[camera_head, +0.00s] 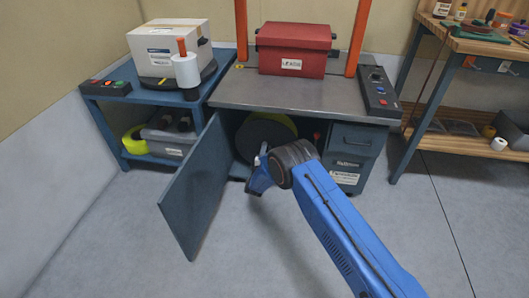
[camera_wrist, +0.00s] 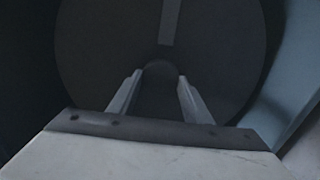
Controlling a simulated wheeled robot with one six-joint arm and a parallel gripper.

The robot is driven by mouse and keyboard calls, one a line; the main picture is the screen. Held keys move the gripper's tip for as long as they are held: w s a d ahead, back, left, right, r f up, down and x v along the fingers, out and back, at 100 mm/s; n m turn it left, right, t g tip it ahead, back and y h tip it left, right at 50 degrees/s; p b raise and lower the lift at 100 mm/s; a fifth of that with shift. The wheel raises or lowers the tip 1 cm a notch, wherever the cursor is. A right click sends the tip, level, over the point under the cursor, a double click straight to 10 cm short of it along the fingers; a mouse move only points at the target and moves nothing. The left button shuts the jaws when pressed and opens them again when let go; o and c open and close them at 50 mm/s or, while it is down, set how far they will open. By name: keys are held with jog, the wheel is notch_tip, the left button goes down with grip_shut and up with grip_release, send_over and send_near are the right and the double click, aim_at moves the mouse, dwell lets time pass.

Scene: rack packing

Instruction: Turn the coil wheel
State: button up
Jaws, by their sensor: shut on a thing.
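The coil wheel (camera_head: 264,136) is a large dark disc inside the open cabinet under the grey workbench, with a yellow-green edge showing behind it. In the wrist view the wheel (camera_wrist: 95,55) fills the upper picture, with a lighter stripe (camera_wrist: 169,22) running up from its middle. My gripper (camera_head: 257,178) reaches into the cabinet opening in front of the wheel. In the wrist view my gripper's fingers (camera_wrist: 160,82) are shut on a dark rounded part (camera_wrist: 160,70) at the wheel's face, seemingly its knob or hub. The wheel's lower part is hidden by my gripper and arm.
The cabinet door (camera_head: 197,190) stands open on the left. Drawers (camera_head: 349,140) flank the opening on the right. A red box (camera_head: 294,40) sits on the bench top (camera_head: 260,92) between orange posts. A cart (camera_head: 118,92) stands left. The floor in front is clear.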

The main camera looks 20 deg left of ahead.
jog(key=o, duration=1.5)
jog(key=shift+s, duration=0.1)
jog(key=v, duration=1.7)
jog(key=shift+s+d, duration=0.1)
jog(key=shift+s, duration=0.05)
